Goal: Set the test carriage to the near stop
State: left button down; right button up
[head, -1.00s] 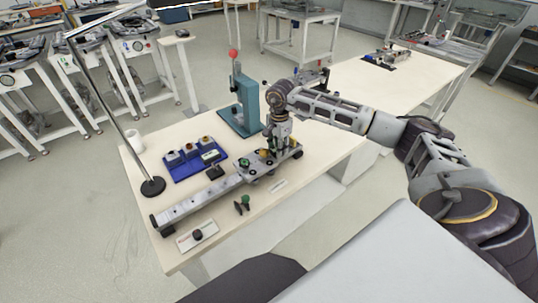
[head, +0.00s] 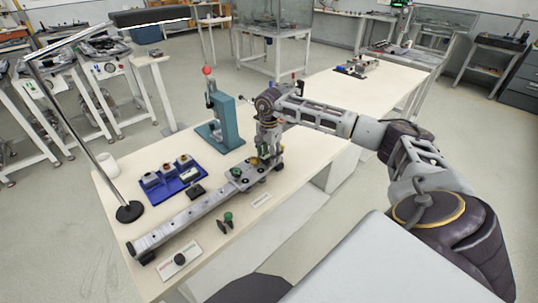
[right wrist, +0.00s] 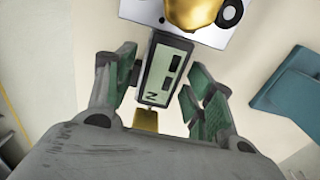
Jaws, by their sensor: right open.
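The grey rail (head: 185,217) lies along the table from the near left to the far right. My right gripper (head: 266,157) points down over the far side of the carriage. In the right wrist view my right gripper (right wrist: 160,75) is open, its green-padded fingers on either side of a dark block with a pale label (right wrist: 164,72). I cannot tell whether they touch it. A gold knob (right wrist: 190,12) shows above the block. My left gripper is out of view.
A teal press (head: 222,125) with a red ball stands behind the rail. A blue tray (head: 172,185), a white cup (head: 108,165) and a lamp base (head: 130,212) are to the left. A card (head: 180,260) and a green-topped piece (head: 228,218) lie in front.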

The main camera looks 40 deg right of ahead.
notch_tip(320, 180, up, 12)
dwell(0.9)
dwell(0.7)
